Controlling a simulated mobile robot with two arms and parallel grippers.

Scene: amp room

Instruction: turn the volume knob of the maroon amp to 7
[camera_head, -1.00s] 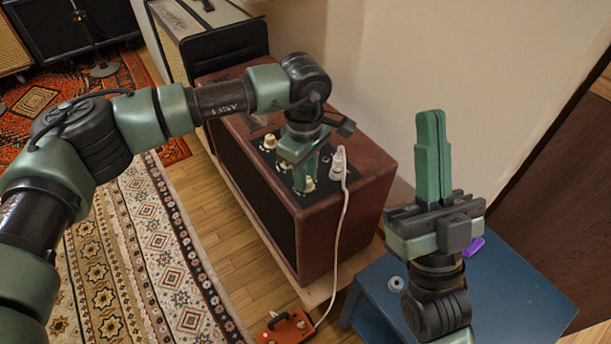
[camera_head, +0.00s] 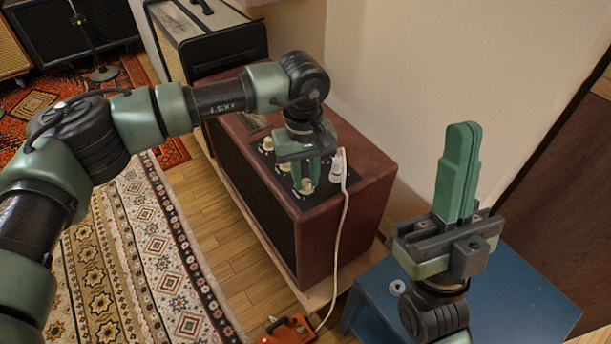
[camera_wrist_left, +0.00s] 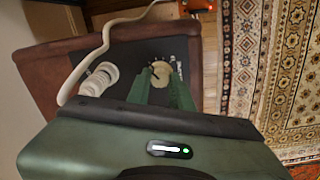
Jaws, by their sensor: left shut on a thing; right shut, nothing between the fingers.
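The maroon amp (camera_head: 348,205) stands against the wall, with a black control panel and several cream knobs on top. My left gripper (camera_head: 306,182) points down at the panel and is shut on the cream knob (camera_head: 307,188) nearest the panel's front end. In the left wrist view the same knob (camera_wrist_left: 160,72) shows between the green fingers, with a dark pointer line and small pale marks around it. The marks are too small to read. Two other knobs (camera_head: 267,144) (camera_head: 283,166) stand farther along. My right gripper (camera_head: 458,172) is shut and empty, pointing up right of the amp.
A white plug (camera_head: 337,166) with a cable stands in the panel beside the held knob. The cable drops to an orange pedal (camera_head: 288,331) on the floor. A blue table (camera_head: 520,300) is below my right gripper. Another amp (camera_head: 230,40) stands behind.

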